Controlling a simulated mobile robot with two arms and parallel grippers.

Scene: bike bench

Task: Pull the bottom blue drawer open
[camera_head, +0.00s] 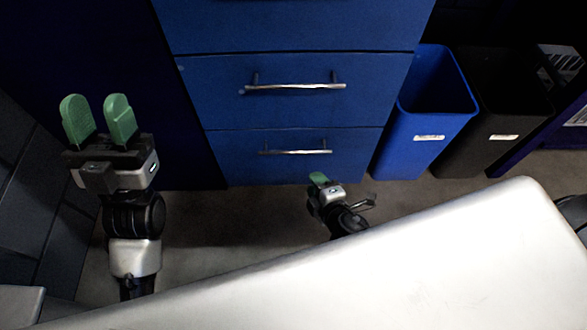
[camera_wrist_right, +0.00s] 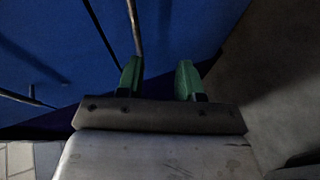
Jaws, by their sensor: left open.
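The bottom blue drawer (camera_head: 350,168) is closed, flush with the front above it in the head view. Its horizontal silver handle (camera_head: 295,152) is bare there. My right gripper (camera_head: 318,179) is low in front of this drawer, just below the handle's right half. In the right wrist view my right gripper's green fingers (camera_wrist_right: 159,80) are apart. A metal bar (camera_wrist_right: 135,28), apparently the handle, runs down to the left fingertip's inner edge; I cannot tell whether they touch. My left gripper (camera_head: 98,120) is open and empty, left of the drawers.
Another blue drawer (camera_head: 220,95) with a silver handle (camera_head: 293,87) is directly above, also closed. A blue bin (camera_head: 420,125) and a black bin (camera_head: 510,125) stand right of the drawers. A large pale surface (camera_head: 400,270) fills the lower right. Grey floor (camera_head: 230,215) shows below the drawers.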

